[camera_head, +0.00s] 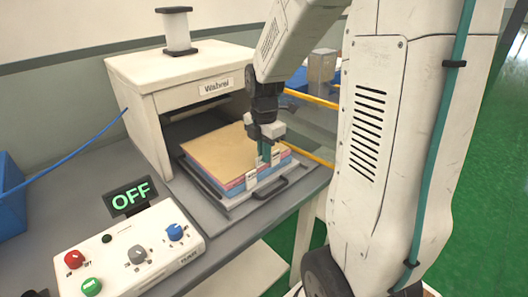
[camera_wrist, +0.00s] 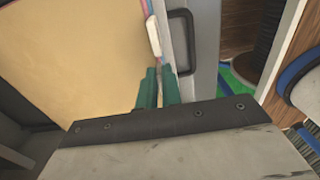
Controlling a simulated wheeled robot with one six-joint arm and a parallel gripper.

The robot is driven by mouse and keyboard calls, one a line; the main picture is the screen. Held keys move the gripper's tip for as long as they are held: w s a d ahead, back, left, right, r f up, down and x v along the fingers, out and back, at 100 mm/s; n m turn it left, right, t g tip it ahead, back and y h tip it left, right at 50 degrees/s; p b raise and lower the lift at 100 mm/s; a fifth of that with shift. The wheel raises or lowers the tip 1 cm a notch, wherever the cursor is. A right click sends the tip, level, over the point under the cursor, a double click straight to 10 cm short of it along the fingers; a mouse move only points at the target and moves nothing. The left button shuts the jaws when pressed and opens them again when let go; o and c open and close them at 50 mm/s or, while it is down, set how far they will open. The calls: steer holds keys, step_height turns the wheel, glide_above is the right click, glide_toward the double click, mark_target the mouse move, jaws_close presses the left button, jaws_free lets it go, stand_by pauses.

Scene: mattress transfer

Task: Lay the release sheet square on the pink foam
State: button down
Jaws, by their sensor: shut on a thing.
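The tan release sheet (camera_head: 222,150) lies over the pink foam (camera_head: 222,182), which shows as a thin band along the stack's front edges above a blue layer (camera_head: 236,189). My gripper (camera_head: 265,154) points down at the stack's right-front edge, its green fingers shut on the sheet's edge. In the wrist view the sheet (camera_wrist: 80,55) fills the upper left and my gripper's green fingertips (camera_wrist: 158,74) are at its right edge. A white tab (camera_wrist: 153,36) stands beside them. The exact grip, and the sheet's far corner alignment, are hard to see.
The stack rests on a grey tray (camera_head: 244,208) with a black handle (camera_head: 270,189), in front of the open press box (camera_head: 180,75). A control box (camera_head: 130,252) and a display reading OFF (camera_head: 130,197) stand at the front left. A blue bin (camera_head: 10,195) is at far left.

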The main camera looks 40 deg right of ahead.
steer(key=shift+f, duration=0.15)
steer(key=c, duration=1.6)
jaws_free()
step_height(320, 180, up, 12)
steer(key=s+a+m, duration=0.5)
steer(key=s+m, duration=0.1)
steer(key=s+a+m, duration=0.4)
steer(key=s+m, duration=0.2)
steer(key=s, duration=0.1)
steer(key=s+a+m+t, duration=0.1)
steer(key=s+a+m, duration=0.4)
steer(key=s+m, duration=0.1)
steer(key=shift+s+a, duration=0.3)
